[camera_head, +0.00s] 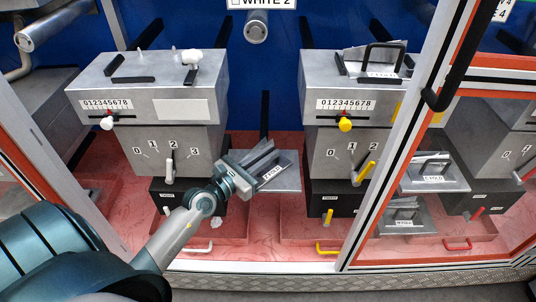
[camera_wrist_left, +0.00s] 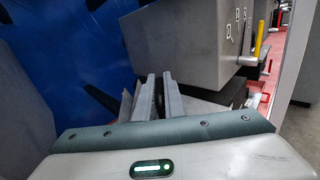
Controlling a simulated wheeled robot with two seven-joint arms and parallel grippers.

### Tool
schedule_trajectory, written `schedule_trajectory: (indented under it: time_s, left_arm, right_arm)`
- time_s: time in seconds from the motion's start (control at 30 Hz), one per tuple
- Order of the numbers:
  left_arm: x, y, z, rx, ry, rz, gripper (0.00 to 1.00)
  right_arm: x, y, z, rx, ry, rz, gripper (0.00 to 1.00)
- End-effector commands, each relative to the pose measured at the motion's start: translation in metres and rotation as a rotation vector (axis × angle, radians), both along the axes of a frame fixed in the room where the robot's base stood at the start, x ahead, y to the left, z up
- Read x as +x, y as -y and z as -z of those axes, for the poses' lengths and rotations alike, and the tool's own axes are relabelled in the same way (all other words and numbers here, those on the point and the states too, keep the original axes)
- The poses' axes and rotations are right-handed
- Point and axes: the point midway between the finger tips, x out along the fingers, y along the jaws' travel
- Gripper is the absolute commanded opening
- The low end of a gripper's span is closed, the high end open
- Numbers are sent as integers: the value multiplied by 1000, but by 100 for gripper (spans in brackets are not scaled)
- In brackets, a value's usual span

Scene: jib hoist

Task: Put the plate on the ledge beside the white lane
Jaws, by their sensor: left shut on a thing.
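The plate (camera_head: 284,180) is a flat grey sheet with upright fins and a small white label. My left gripper (camera_head: 246,165) is shut on its left edge and holds it in the gap between two grey machine boxes. In the left wrist view my left gripper's fingers (camera_wrist_left: 157,98) point at the plate (camera_wrist_left: 205,108), which is partly hidden behind them. The white lane (camera_head: 150,100) is the left grey box, with white knobs, under the "WHITE 2" sign (camera_head: 262,3). Its top bears black strips and a white knob. I cannot tell which surface is the ledge. My right gripper is not in view.
A box with yellow handles (camera_head: 345,125) stands to the right, with a similar labelled plate (camera_head: 383,68) on its top. Two more finned plates (camera_head: 434,172) (camera_head: 404,216) sit behind the slanting frame post (camera_head: 400,130). Open red floor (camera_head: 262,225) lies below the held plate.

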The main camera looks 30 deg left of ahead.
Motion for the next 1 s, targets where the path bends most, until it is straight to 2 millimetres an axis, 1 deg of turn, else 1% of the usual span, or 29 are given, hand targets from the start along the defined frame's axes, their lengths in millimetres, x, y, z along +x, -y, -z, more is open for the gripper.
schedule_trajectory:
  time_s: [0.47,0.5,0.57,1.0]
  left_arm:
    - [0,0,7,0,3,-1,0]
    - [0,0,6,0,3,-1,16]
    - [0,0,6,0,3,-1,31]
    - [0,0,8,-1,-1,0,31]
  right_arm:
    - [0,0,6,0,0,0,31]
    - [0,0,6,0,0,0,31]
    - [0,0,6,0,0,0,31]
    - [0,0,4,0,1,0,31]
